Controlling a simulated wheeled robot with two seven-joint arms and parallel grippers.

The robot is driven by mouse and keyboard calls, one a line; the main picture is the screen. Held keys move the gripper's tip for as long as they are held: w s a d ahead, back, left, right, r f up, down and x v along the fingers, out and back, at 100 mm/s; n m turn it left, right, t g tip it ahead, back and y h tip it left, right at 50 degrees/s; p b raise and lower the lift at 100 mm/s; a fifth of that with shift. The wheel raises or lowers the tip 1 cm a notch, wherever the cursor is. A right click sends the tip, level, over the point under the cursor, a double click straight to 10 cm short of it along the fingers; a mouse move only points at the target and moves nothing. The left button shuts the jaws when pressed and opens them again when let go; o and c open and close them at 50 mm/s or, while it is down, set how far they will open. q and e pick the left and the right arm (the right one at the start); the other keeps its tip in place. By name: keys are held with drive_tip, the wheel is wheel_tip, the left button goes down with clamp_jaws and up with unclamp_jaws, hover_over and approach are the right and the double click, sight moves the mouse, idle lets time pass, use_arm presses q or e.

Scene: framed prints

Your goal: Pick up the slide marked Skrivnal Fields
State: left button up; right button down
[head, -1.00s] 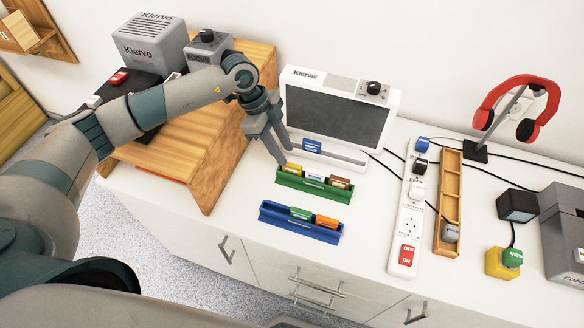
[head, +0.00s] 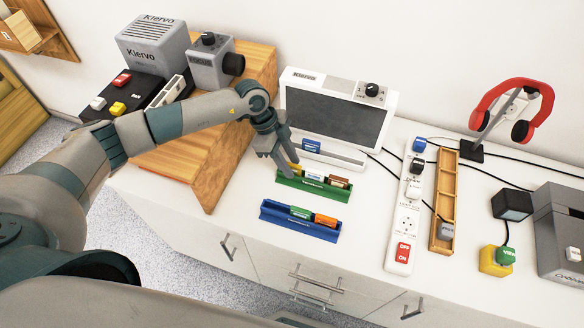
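A green rack (head: 305,190) stands on the white counter and holds a yellow slide (head: 294,169), a pale and blue slide (head: 314,177) and a brown slide (head: 338,182). A blue rack (head: 299,226) in front of it holds a green slide (head: 300,213) and an orange slide (head: 325,220). A blue slide (head: 311,146) sits on the ledge of the screen. The slide labels are too small to read. My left gripper (head: 292,170) points down at the left end of the green rack, by the yellow slide, fingers apart. My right gripper is out of view.
The screen unit (head: 336,113) stands behind the racks. A wooden stand (head: 235,130) is left, under my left arm. A power strip (head: 408,215), wooden tray (head: 444,208) and headphones stand (head: 472,152) are to the right. Bare counter lies between the blue rack and the strip.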

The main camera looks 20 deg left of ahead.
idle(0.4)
use_arm(q)
clamp_jaws()
wheel_tip(320, 180, up, 9)
drive_tip(key=b, duration=0.3)
drive_tip(key=shift+r, duration=0.55)
